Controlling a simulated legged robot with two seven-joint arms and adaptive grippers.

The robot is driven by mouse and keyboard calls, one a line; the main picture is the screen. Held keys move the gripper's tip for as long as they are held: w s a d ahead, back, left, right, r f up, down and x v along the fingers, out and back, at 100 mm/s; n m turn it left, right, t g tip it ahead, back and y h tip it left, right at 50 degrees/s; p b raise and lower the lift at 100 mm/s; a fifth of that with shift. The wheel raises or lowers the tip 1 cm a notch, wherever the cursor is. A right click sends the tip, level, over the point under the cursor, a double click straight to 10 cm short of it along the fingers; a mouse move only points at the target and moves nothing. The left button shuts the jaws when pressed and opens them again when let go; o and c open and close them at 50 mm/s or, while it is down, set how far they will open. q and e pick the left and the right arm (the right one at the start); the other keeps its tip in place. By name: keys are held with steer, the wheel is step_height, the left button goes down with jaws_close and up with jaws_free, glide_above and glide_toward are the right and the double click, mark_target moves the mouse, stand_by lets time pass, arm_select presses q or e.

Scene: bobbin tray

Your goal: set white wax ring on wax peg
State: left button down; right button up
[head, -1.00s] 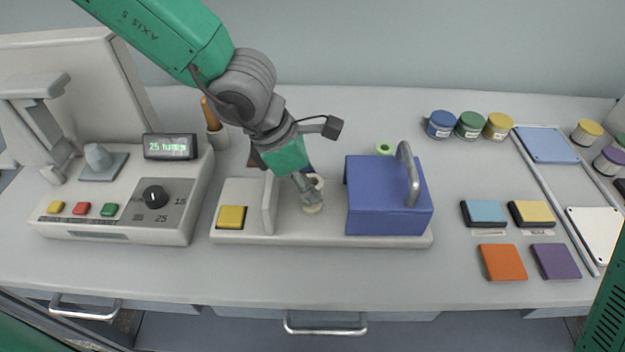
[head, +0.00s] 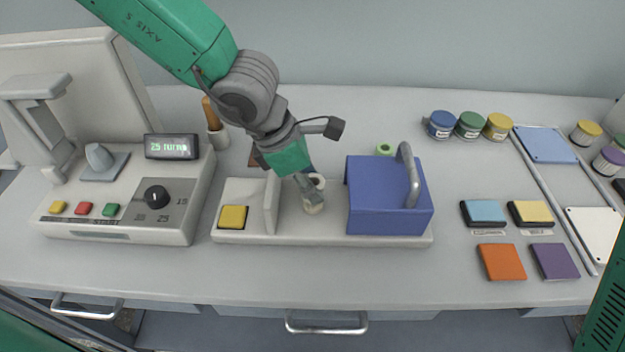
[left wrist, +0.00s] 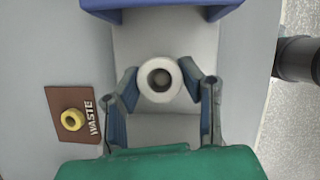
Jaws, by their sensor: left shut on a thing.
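The white wax ring (left wrist: 143,79) sits between the two fingers of my left gripper (left wrist: 160,82) in the left wrist view, its round hole facing the camera. In the head view the pale ring (head: 318,180) shows partly behind a grey finger, low over the pale machine base between an upright plate and a blue cover. My left gripper (head: 310,190) is shut on it. Something dark shows in the hole, but I cannot tell whether it is a peg. I cannot make out the wax peg for certain. My right gripper is not in view.
The blue cover (head: 385,210) with a grey handle stands close on the right. The upright plate (head: 270,203) and a yellow button (head: 232,217) are on the left. A brown WASTE mat (left wrist: 60,98) holds a yellow ring (left wrist: 72,119). A green ring (head: 385,149) lies behind the cover.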

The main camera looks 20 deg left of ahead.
arm_select(q)
steer(key=shift+f+b, duration=0.7)
steer(key=shift+f, duration=0.3)
steer(key=c, duration=1)
jaws_free()
steer(key=shift+r, duration=0.2)
steer(key=v, duration=1.1)
steer(key=shift+a+r, duration=0.2)
steer(key=shift+a, duration=0.05)
